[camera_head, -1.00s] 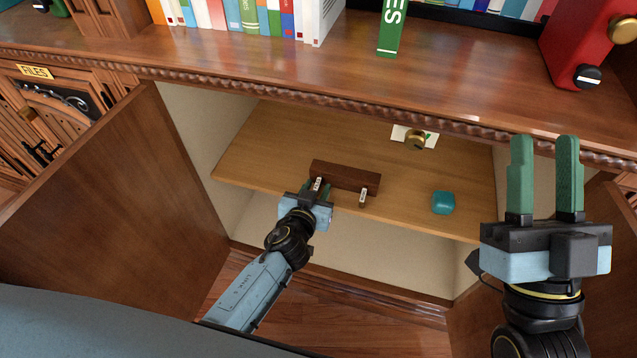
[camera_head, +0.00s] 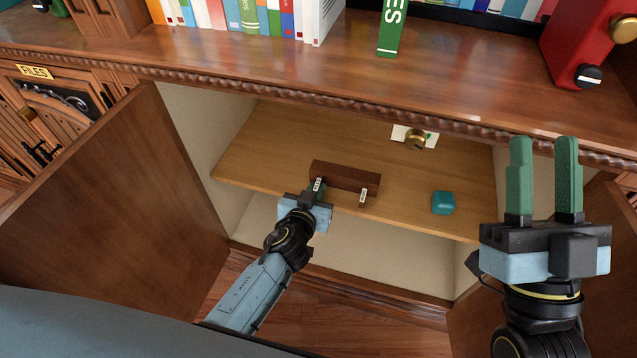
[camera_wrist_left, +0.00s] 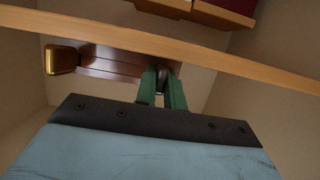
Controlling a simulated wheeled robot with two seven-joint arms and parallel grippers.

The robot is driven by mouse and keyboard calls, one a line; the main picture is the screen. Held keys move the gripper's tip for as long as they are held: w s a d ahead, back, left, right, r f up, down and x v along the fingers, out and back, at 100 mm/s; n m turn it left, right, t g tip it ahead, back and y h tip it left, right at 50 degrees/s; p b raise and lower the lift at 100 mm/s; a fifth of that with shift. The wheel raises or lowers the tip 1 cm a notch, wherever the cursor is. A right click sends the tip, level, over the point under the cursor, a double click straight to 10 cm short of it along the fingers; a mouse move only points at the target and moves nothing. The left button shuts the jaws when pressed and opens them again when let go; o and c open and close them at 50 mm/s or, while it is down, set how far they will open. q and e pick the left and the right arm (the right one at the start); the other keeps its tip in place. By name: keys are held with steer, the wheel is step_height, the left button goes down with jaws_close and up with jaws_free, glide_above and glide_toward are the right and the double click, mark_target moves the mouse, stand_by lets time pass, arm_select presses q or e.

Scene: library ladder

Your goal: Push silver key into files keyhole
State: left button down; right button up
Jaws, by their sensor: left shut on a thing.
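A dark brown wooden rack (camera_head: 345,175) stands on the cabinet shelf with two small white tags at its front. My left gripper (camera_head: 318,186) is at the rack's left tag, its fingers shut on the tagged key, which they mostly hide. In the left wrist view the green fingers (camera_wrist_left: 161,85) close around a small dark-grey piece at the rack (camera_wrist_left: 110,62). The other tagged piece (camera_head: 362,196) hangs at the rack's right, free of any gripper. The FILES label (camera_head: 33,71) is on the carved door at far left; I cannot make out its keyhole. My right gripper (camera_head: 543,185) is open and empty.
An open cabinet door (camera_head: 110,200) stands between my left arm and the FILES door. A teal block (camera_head: 443,202) and a brass knob on a white card (camera_head: 415,139) are on the shelf (camera_head: 260,150). Books and a red box (camera_head: 590,45) stand on the top.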

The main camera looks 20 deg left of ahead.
arm_select(q)
steer(key=shift+s, duration=0.25)
steer(key=shift+s+f, duration=0.15)
steer(key=shift+s, duration=1.05)
steer(key=shift+s+f, duration=0.1)
steer(key=shift+s, duration=1.05)
steer(key=shift+s+a, duration=0.1)
steer(key=s+f+b, duration=0.1)
steer(key=s+b, duration=0.1)
steer(key=s, duration=0.8)
steer(key=shift+a+b, duration=0.15)
steer(key=shift+b, duration=0.15)
steer(key=shift+s+f, duration=0.1)
